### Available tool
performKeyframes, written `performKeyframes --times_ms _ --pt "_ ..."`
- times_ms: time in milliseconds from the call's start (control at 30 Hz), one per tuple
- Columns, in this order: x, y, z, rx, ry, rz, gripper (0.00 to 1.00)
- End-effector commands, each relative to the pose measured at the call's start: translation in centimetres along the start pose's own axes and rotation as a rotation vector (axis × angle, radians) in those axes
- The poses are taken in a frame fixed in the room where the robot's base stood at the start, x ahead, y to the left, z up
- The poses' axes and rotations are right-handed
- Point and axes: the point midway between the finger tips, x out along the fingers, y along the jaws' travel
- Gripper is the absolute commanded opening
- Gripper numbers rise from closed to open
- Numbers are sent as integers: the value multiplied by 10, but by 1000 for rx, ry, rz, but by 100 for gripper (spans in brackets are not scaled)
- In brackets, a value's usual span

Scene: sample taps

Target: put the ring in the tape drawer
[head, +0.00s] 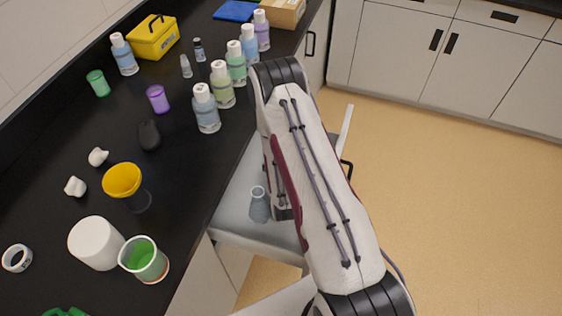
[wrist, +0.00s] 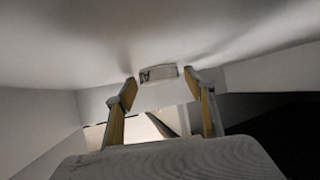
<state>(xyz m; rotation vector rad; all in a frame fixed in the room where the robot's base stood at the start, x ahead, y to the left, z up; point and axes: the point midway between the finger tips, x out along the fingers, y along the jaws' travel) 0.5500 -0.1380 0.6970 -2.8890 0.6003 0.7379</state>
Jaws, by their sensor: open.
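A white ring (head: 17,258) with dark marks lies on the black counter at the far left of the head view. An open pale drawer (head: 232,222) juts out below the counter edge, partly hidden by my arm. In the wrist view my gripper (wrist: 160,82) is open, low inside pale walls that look like the drawer's. A small white band-like piece (wrist: 158,73) with a dark mark shows between and just beyond the fingertips; it may be a ring, but I cannot tell. It is not clearly gripped. My arm hides the gripper's fingers in the head view.
A grey-blue flask (head: 259,205) stands in the drawer beside my arm. The counter holds several bottles (head: 207,108), a yellow funnel (head: 123,181), a white tub (head: 96,243) and a green-filled cup (head: 144,259). The floor (head: 450,210) at right is clear.

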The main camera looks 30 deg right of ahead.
Motion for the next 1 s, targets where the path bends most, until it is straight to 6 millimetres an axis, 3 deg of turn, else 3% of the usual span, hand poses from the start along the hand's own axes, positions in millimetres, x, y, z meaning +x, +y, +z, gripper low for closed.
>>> performKeyframes --times_ms 367,1000 --pt "-8 0 -2 -1 -2 0 54" --pt "-69 0 -2 -1 -1 -1 54"
